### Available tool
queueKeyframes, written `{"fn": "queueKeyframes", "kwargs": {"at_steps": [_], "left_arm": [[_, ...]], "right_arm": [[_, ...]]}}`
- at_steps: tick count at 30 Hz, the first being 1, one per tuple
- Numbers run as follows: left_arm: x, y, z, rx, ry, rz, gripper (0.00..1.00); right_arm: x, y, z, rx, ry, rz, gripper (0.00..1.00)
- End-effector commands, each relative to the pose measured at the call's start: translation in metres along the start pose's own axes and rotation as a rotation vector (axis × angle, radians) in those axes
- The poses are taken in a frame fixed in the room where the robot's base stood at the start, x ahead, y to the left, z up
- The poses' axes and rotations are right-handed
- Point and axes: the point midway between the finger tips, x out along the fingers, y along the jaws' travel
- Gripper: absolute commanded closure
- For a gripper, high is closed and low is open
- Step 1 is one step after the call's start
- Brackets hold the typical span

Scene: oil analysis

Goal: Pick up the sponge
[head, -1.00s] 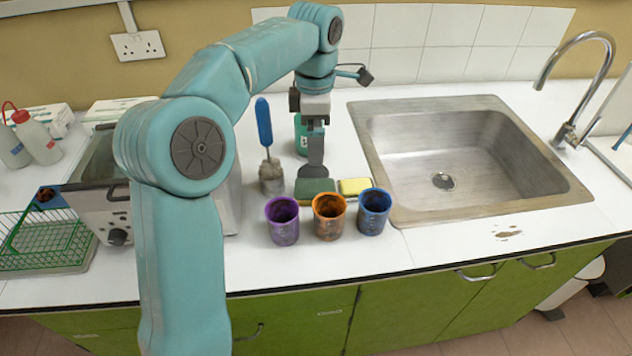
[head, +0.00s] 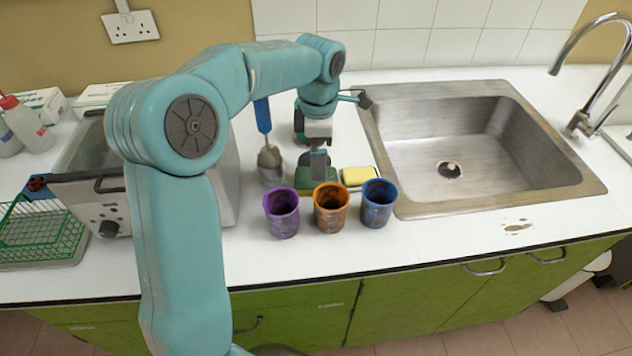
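A yellow sponge (head: 357,176) lies on the white counter behind the orange and blue cups, near the sink's left edge. Just left of it, a dark green pad-like thing (head: 303,178) lies behind the purple and orange cups. I cannot tell whether it is a second sponge. My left gripper (head: 319,168) points down over this green thing, left of the yellow sponge and apart from it. The fingers are small and overlap in this view, so their opening and any contact with the green thing are unclear. My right gripper is out of view.
Purple (head: 283,222), orange (head: 331,218) and blue (head: 378,212) cups stand in a row in front. A beaker (head: 271,170) holding a blue-handled tool stands left of the gripper. The metal sink (head: 395,200) is right. A green wire rack (head: 75,235) stands far left.

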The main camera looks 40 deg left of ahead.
Motion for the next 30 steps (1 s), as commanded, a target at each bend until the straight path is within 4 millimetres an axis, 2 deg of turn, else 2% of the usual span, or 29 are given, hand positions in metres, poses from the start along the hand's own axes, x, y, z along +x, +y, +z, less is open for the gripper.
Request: {"fn": "queueKeyframes", "kwargs": {"at_steps": [1,8,15,24,26,27,30], "left_arm": [[0.008,0.000,0.000,-0.001,0.001,-0.002,0.01],[0.026,-0.001,0.000,0.000,0.002,-0.003,0.01],[0.063,-0.005,0.001,-0.001,0.002,-0.002,0.01],[0.068,-0.004,0.001,-0.001,0.000,0.000,0.01],[0.068,-0.004,0.001,-0.001,0.000,0.000,0.21],[0.068,-0.004,0.001,-0.001,0.000,0.000,0.34],[0.068,-0.004,0.001,-0.001,0.000,0.000,0.60]], "right_arm": [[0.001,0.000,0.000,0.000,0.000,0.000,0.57],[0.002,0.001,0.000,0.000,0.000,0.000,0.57],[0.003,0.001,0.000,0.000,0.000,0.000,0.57],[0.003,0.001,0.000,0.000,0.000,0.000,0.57],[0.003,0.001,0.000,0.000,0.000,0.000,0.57],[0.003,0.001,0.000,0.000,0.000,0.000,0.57],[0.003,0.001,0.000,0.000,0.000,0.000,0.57]]}}
